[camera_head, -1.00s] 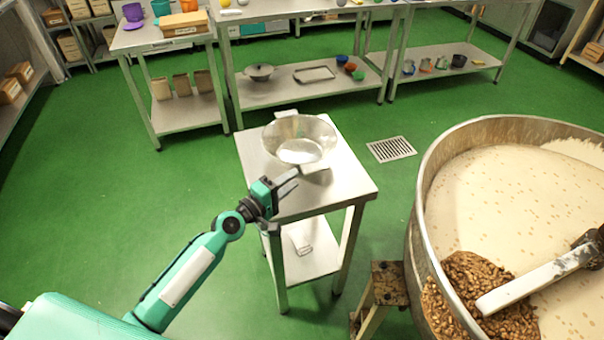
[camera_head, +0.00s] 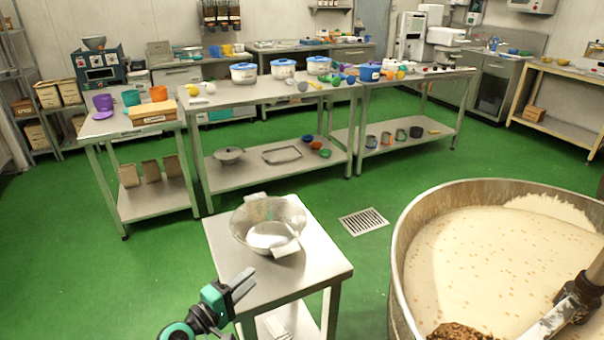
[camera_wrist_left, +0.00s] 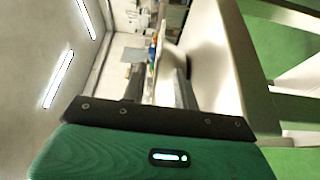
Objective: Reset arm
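My left gripper (camera_head: 243,283) is low in the middle of the head view, beside the near left edge of the small steel table (camera_head: 317,261). In the left wrist view its two fingers (camera_wrist_left: 160,90) stand apart with nothing between them. A metal bowl with two handles (camera_head: 268,223) rests upright on the small table, beyond the gripper and apart from it. It looks empty. Most of my left arm is cut off by the bottom edge of the head view. My right gripper shows in neither view.
A large kettle (camera_head: 398,262) of pale nougat with nuts and a stirring arm (camera_head: 561,318) stands at the right. Long steel benches with tubs and bowls stand behind. A floor drain (camera_head: 363,221) lies between, with open green floor around it.

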